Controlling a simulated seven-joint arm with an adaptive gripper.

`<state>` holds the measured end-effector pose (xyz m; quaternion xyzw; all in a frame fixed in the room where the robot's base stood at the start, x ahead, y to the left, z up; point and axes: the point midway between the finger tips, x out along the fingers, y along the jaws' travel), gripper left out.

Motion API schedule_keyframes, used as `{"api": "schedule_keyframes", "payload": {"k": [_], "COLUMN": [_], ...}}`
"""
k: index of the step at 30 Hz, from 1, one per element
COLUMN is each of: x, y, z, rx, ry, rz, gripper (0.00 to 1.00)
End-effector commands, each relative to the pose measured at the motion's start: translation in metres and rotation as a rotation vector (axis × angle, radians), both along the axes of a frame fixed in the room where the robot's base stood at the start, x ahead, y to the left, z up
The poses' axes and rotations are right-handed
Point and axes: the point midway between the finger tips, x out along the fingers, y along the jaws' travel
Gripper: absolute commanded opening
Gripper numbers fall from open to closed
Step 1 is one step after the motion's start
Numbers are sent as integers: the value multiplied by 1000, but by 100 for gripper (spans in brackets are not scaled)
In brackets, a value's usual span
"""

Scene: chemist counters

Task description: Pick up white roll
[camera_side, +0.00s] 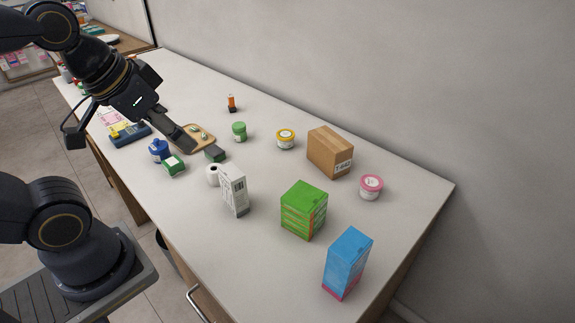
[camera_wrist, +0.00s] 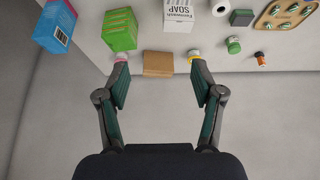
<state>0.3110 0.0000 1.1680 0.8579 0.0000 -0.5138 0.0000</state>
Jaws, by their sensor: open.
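The white roll (camera_side: 213,174) stands on the counter just left of the white soap box, in the side view. It also shows at the top edge of the wrist view (camera_wrist: 221,8), partly cut off by the frame. My gripper (camera_side: 188,144) is above the counter near the wooden tray, up and to the left of the roll and apart from it. In the wrist view my gripper (camera_wrist: 158,74) has its two fingers wide apart with nothing between them; the roll lies outside them, beyond the right finger.
The white soap box (camera_side: 233,191) stands close beside the roll. A dark green box (camera_side: 215,154), green-and-white box (camera_side: 173,166) and blue bottle (camera_side: 158,150) are nearby. The wooden tray (camera_side: 205,144) lies under my gripper. A cardboard box (camera_side: 330,152) and green box (camera_side: 303,210) stand farther right.

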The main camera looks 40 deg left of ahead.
Motion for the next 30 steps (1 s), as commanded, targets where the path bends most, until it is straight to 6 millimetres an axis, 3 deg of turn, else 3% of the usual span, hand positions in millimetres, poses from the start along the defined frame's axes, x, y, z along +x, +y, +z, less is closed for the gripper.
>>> {"api": "schedule_keyframes", "payload": {"k": [13,15,18,23,26,30], "x": [0,4,24,67,98,134], "y": [0,0,5,28,54,102], "z": [0,9,26,30,20,-15], "rx": [20,52,114,171,184,158], "ry": [2,-15,0,95,177,310], "rz": [-37,-96,-191,-261,-283,-278], "gripper": [78,78,78,78,78,78]}}
